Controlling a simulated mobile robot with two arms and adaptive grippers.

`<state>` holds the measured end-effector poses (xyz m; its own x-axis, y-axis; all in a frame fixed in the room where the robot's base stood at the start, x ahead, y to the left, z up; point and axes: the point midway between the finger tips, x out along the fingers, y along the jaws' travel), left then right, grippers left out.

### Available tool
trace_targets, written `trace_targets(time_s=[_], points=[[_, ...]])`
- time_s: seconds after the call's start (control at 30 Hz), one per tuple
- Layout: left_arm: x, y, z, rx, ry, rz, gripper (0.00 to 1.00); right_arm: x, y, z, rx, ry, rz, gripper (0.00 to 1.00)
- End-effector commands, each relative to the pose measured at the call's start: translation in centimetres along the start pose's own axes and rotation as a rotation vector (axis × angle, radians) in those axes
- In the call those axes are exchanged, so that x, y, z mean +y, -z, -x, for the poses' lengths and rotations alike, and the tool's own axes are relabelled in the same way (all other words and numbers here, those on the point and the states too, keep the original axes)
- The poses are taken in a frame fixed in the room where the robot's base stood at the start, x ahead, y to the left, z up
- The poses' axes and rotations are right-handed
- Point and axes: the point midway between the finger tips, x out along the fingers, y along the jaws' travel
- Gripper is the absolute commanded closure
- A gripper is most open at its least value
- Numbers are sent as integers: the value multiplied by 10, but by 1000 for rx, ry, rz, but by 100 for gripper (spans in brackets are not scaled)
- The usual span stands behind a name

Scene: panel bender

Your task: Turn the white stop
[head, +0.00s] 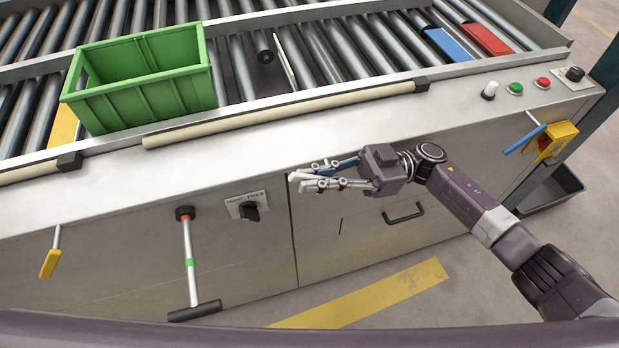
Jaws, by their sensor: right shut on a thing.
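The white stop (303,177) shows as a short white grip at the front face of the machine, just below its top edge. It points to the left. My right gripper (314,177) reaches in from the right and is shut on this white grip, with one finger above it and one below. The fingers and palm hide the rest of the stop, including any rod. My left gripper is not in view.
A yellow-gripped lever (50,263) and a black T-handle (190,262) hang on the front, beside a rotary switch (248,210). A blue-gripped lever (525,139) is at the right. A green crate (145,85) stands on the rollers. A drawer-style handle (404,214) sits below my gripper.

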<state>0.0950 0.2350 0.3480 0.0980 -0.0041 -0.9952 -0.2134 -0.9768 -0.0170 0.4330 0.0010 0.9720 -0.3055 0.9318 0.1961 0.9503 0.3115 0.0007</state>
Motion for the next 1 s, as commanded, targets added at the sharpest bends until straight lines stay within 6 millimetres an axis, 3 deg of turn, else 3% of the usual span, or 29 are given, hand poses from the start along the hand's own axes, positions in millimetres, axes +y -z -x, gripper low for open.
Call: trace_targets(time_s=[0.1,0.33,0.97,1.0], points=[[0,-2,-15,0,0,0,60,0,0,3,76,-8,2,100],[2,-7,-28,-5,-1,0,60,-1,7,5,172,-7,2,100],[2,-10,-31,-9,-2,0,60,-1,13,5,217,-5,1,100],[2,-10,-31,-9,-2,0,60,-1,13,6,217,-5,1,87]])
